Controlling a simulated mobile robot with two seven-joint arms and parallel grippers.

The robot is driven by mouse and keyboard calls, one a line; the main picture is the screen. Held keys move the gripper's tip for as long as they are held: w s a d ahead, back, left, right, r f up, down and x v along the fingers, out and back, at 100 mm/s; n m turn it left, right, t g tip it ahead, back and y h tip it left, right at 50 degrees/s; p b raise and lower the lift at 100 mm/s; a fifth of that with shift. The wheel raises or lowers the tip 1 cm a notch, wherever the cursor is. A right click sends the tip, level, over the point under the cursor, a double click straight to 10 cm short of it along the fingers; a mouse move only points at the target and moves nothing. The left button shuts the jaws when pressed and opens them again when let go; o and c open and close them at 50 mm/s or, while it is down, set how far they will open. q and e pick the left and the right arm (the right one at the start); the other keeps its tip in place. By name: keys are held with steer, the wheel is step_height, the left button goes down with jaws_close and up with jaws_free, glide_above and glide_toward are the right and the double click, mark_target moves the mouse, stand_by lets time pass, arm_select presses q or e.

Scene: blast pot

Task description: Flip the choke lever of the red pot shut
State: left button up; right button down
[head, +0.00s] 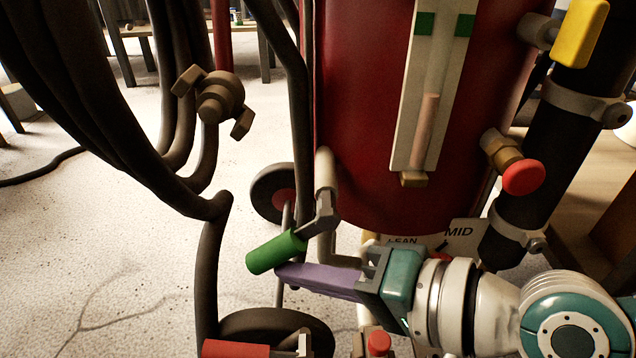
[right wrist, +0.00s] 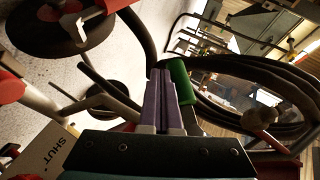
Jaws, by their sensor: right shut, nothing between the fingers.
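The red pot (head: 360,120) stands upright in the middle of the head view. A lever with a green handle (head: 275,252) sits on a grey pipe at its lower left; I cannot tell for certain that it is the choke lever. My right gripper (head: 285,274) comes in from the lower right with its purple fingers shut and empty. The fingertips are just below the green handle; contact is unclear. In the right wrist view the green handle (right wrist: 181,82) lies right beside the fingertips. A plate marked SHUT (right wrist: 55,152) shows at lower left there. My left gripper is not in view.
Thick dark hoses (head: 130,140) hang at the left with a brown coupling (head: 220,95). A red handle (head: 235,348) and a red knob (head: 378,343) are below. A plate marked MID (head: 460,233) is behind my gripper. A red-knobbed valve (head: 524,177) and yellow handle (head: 580,32) are at right.

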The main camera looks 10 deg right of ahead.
steer(key=shift+w+a+r+p, duration=0.25)
steer(key=shift+a+r+p, duration=0.5)
steer(key=shift+a, duration=0.4)
stand_by(0.8)
stand_by(0.5)
